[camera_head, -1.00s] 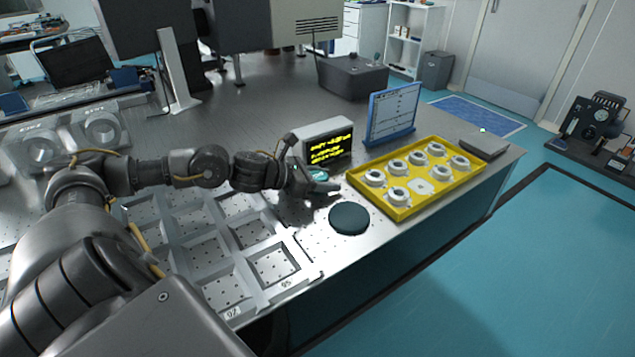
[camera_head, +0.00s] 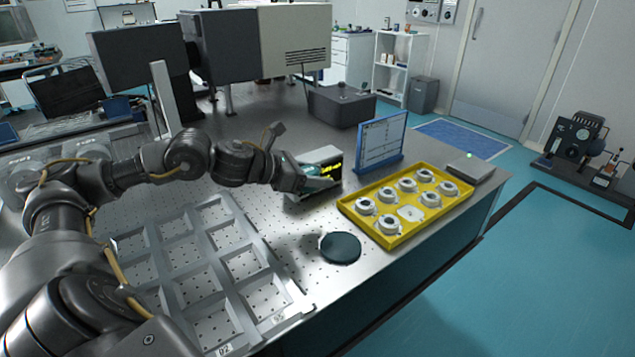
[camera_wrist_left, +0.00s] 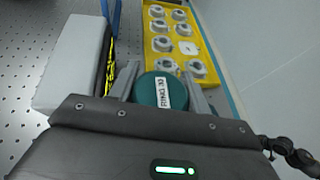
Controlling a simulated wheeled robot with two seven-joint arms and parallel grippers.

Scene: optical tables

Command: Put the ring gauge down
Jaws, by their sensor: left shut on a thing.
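My left gripper (camera_head: 318,180) is shut on a round teal piece (camera_head: 322,170), which I take to be the ring gauge. It is held above the table, in front of the small display box. In the left wrist view the teal piece (camera_wrist_left: 160,91) sits between the two fingers and carries a white label with dark print; no hole shows. A dark teal round pad (camera_head: 340,247) lies on the table, below and to the right of the gripper, with nothing on it. My right gripper is not in view.
A yellow tray (camera_head: 392,243) with several pale ring-shaped parts stands right of the pad. A blue-framed board (camera_head: 381,140) stands behind it. The display box (camera_head: 325,155) is close behind the gripper. A grey compartment rack (camera_head: 240,254) lies left. Bare tabletop surrounds the pad.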

